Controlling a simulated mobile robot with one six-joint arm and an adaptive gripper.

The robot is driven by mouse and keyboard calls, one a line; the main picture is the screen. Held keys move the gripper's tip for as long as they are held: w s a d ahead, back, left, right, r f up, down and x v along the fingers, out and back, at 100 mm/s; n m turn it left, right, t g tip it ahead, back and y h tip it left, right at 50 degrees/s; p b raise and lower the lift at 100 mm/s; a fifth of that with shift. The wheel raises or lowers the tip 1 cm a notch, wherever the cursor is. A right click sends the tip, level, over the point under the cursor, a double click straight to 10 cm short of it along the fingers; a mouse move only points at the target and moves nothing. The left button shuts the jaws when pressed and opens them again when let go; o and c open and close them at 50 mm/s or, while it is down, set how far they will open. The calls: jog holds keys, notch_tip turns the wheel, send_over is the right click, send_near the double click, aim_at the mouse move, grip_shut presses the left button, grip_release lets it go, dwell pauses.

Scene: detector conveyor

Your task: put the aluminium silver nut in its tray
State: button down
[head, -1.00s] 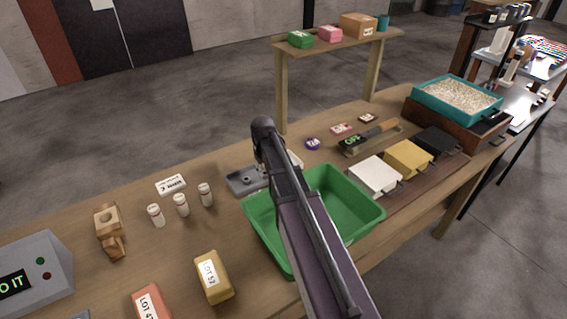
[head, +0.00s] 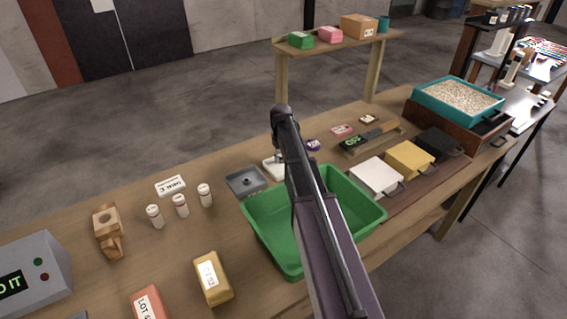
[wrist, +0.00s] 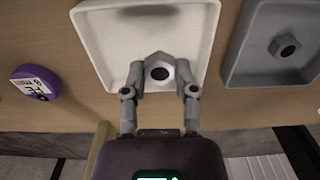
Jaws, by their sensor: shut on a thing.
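A silver hex nut (wrist: 159,59) is between the two fingertips of my gripper (wrist: 160,76), which is shut on it. In the wrist view the nut shows over the near part of a white tray (wrist: 98,35); I cannot tell whether it touches the tray floor. The white tray is partly hidden by my arm in the head view (head: 270,170). A grey tray (wrist: 265,25) next to it holds a darker grey nut (wrist: 284,46); this tray also shows in the head view (head: 240,188).
A purple round tin (wrist: 35,82) lies beside the white tray. A green bin (head: 350,184) stands in front of the trays, under my arm. Several white bottles (head: 180,206) stand to the left. A wooden shelf (head: 335,43) rises behind.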

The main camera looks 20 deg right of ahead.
aim_at(283, 167)
jog(key=shift+w+d, duration=0.15)
jog(key=shift+d, duration=0.05)
jog(key=shift+w+d+f+b, duration=0.25)
jog(key=shift+d+f+b, duration=0.1)
jog(key=shift+f+b, duration=1.5)
jog(key=shift+f, duration=0.15)
jog(key=shift+c, duration=2)
grip_release()
